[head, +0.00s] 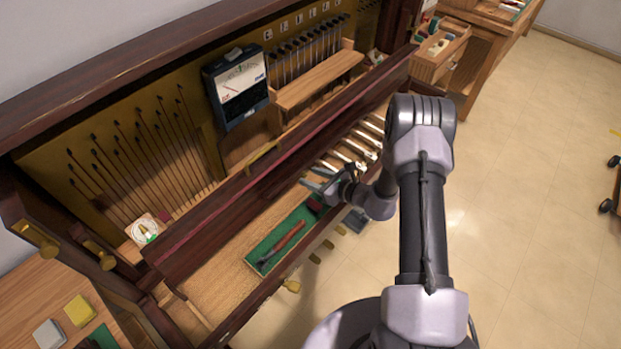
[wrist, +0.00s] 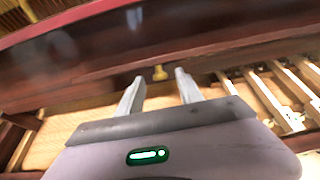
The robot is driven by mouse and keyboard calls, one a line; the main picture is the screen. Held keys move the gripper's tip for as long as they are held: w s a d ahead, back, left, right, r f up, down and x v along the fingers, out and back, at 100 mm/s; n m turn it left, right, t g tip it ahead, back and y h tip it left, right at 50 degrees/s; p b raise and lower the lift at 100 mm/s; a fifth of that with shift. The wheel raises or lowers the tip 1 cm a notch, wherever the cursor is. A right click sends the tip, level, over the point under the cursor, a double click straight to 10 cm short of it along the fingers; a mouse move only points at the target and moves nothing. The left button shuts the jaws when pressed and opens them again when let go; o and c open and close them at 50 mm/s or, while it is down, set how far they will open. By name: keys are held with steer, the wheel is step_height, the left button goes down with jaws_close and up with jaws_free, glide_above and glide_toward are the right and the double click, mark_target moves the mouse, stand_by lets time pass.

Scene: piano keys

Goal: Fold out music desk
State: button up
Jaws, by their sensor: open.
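A long dark wooden panel (head: 240,198) with a red strip along its top runs across the upright piano; it looks like the folded music desk, though I cannot be sure. In the wrist view the panel (wrist: 90,70) fills the space ahead, with a small brass knob (wrist: 160,73) on its lower part. My gripper (head: 313,184) is low in front of the panel, above the key bed. In the wrist view my gripper (wrist: 159,77) is open and empty, its fingertips on either side of the knob in the picture. I cannot tell whether they touch the panel.
Keys (head: 345,160) lie right of my gripper. A green tray (head: 276,246) with a tool sits on the key bed to the left. A dark meter box (head: 237,88) and a wooden ledge (head: 318,80) are behind the panel.

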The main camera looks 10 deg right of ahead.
steer(key=shift+w+a+f, duration=0.15)
steer(key=shift+w+a, duration=0.15)
steer(key=shift+w, duration=0.1)
steer(key=shift+c, duration=0.4)
jaws_close()
step_height(320, 180, down, 4)
steer(key=t+y+b, duration=0.1)
steer(key=t+b, duration=0.1)
steer(key=b, duration=0.5)
steer(key=t+y+b, duration=0.2)
steer(key=b, duration=0.5)
steer(key=shift+s+f+t+b, duration=0.1)
steer(key=shift+f+t+b, duration=0.1)
steer(key=shift+t+b, duration=0.15)
steer(key=shift+r+y, duration=0.1)
steer(key=shift+y, duration=0.2)
steer(key=shift+o, duration=0.4)
jaws_free()
